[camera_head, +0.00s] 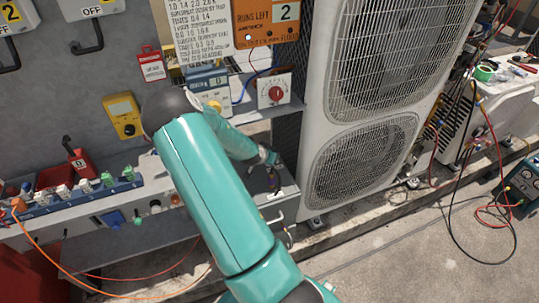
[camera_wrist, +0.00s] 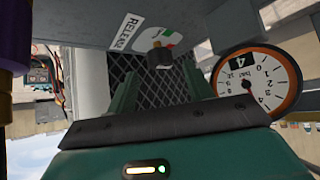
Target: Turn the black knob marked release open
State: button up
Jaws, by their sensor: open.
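The black knob (camera_wrist: 160,57) shows in the wrist view, on a grey panel beside a white label reading RELEASE (camera_wrist: 124,32). A round dial plate with white, green and red parts (camera_wrist: 150,40) lies behind it. My gripper (camera_wrist: 160,72) is open, with two green fingers apart and nothing held. The knob appears between the fingertips in the picture; I cannot tell whether they touch it. In the head view my gripper (camera_head: 271,160) is small, beyond my teal arm, near the panel left of the big white condenser. The knob cannot be made out there.
An orange-rimmed gauge marked 4 (camera_wrist: 255,85) is close to the right finger in the wrist view. The white condenser (camera_head: 365,100) stands right of my arm. A red knob on a white plate (camera_head: 275,92) is above my gripper. Hoses and cables (camera_head: 482,150) hang at right.

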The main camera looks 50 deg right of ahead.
jog(key=shift+x, duration=1.4)
jog(key=c, duration=1)
jog(key=shift+s+n, duration=0.2)
jog(key=shift+n, duration=0.2)
jog(key=shift+s+d+n+t, duration=0.1)
jog(key=shift+n+t, duration=0.4)
jog(key=shift+t, duration=0.1)
jog(key=shift+n+t+y, duration=0.4)
jog(key=shift+n+t, duration=0.1)
jog(key=shift+n, duration=0.2)
